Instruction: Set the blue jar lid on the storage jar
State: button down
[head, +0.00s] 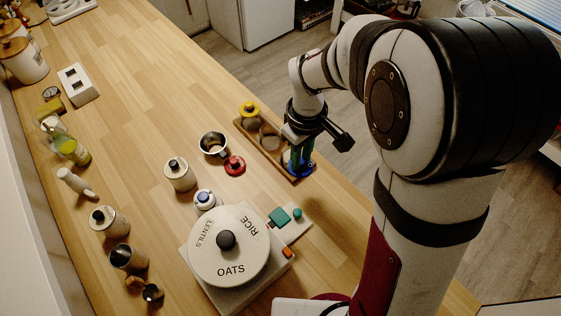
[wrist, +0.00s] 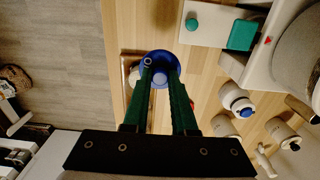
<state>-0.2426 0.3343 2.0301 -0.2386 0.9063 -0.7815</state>
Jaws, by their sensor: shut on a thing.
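The blue jar lid (head: 297,168) is at the near right end of a wooden tray (head: 303,178) in the head view. My gripper (head: 299,153) points down over it and is shut on it. In the wrist view the blue lid (wrist: 160,65) sits between my green fingertips (wrist: 162,74). I cannot tell whether the lid touches the tray. An open, pale round jar with a dark inside (head: 213,145) stands on the counter left of the tray; it looks like the storage jar, but I cannot be sure.
A yellow knobbed lid (head: 250,109) is at the tray's far end. A red lid (head: 235,166) lies near the open jar. The counter's far middle is clear.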

jog(key=w+a+r, duration=0.2)
jog(key=w+r, duration=0.1)
jog(key=w, duration=0.4)
notch_tip(320, 180, down, 6)
jog(key=shift+d, duration=0.15)
jog(key=shift+s+f, duration=0.1)
jog(key=shift+f, duration=0.55)
dwell(1.5)
jog(key=c, duration=0.6)
grip_release()
jog(key=shift+c, duration=0.2)
jog(key=shift+o, duration=0.2)
jog(key=o, duration=0.4)
jog(key=shift+o, duration=0.2)
